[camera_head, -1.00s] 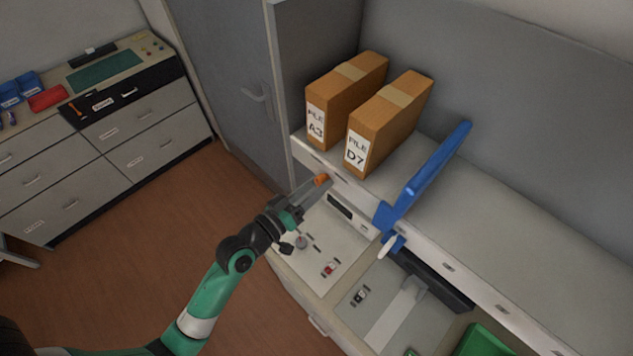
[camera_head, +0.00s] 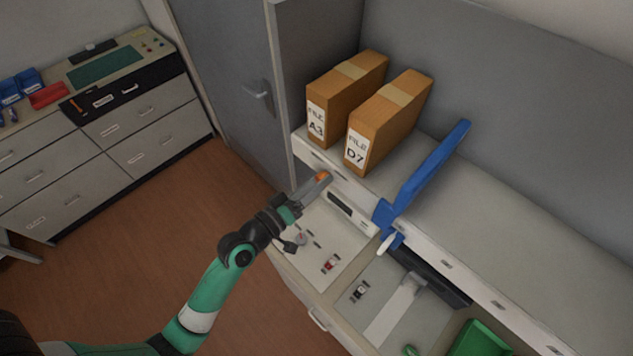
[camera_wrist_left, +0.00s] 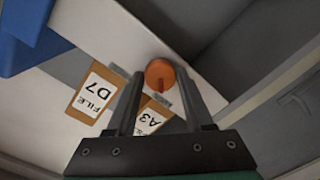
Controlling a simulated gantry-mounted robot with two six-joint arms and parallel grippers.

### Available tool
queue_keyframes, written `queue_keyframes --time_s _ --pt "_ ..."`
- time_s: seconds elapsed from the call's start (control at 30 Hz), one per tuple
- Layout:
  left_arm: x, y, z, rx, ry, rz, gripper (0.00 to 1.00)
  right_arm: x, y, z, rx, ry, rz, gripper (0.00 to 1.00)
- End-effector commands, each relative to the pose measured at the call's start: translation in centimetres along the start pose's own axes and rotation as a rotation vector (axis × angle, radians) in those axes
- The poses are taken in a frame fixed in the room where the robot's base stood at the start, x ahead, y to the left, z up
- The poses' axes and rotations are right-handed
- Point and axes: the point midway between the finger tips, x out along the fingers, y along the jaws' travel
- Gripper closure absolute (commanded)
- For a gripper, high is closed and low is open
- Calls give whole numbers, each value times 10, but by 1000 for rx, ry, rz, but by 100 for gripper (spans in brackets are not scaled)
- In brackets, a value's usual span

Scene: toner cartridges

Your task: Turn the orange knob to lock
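The round orange knob (camera_head: 322,175) sits on the white front edge of the shelf, below the file boxes. In the left wrist view the knob (camera_wrist_left: 159,74) shows a darker red ridge pointing toward my gripper. My left gripper (camera_head: 316,183) is at the knob, and in the head view its fingers hide part of it. In the wrist view its fingers (camera_wrist_left: 160,80) are apart, one on each side of the knob, with narrow gaps; contact cannot be made out. My right gripper is not in view.
Two brown file boxes, A3 (camera_head: 342,100) and D7 (camera_head: 388,122), stand on the shelf above the knob. A blue lever-like part (camera_head: 430,175) stands to the right. A panel with small switches (camera_head: 330,262) lies below my gripper.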

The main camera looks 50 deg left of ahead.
Motion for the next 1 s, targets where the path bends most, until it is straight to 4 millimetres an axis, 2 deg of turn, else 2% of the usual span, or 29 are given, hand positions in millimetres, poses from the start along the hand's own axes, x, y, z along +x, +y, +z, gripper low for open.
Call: queue_keyframes --time_s 0.03,0.1,0.13,0.47,0.57,0.8,1.0 --pt "0 0 0 0 0 0 37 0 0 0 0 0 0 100" --pt "0 0 0 0 0 0 24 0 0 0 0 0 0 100" --pt "0 0 0 1 0 0 23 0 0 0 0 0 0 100" --pt "-4 -1 1 1 -1 -2 23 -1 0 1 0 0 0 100" --pt "-18 -3 2 0 -1 -3 23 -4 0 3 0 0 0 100" --pt "-74 -5 3 -1 1 -5 23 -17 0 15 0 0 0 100" --pt "-109 -4 2 0 0 -4 23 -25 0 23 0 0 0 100"
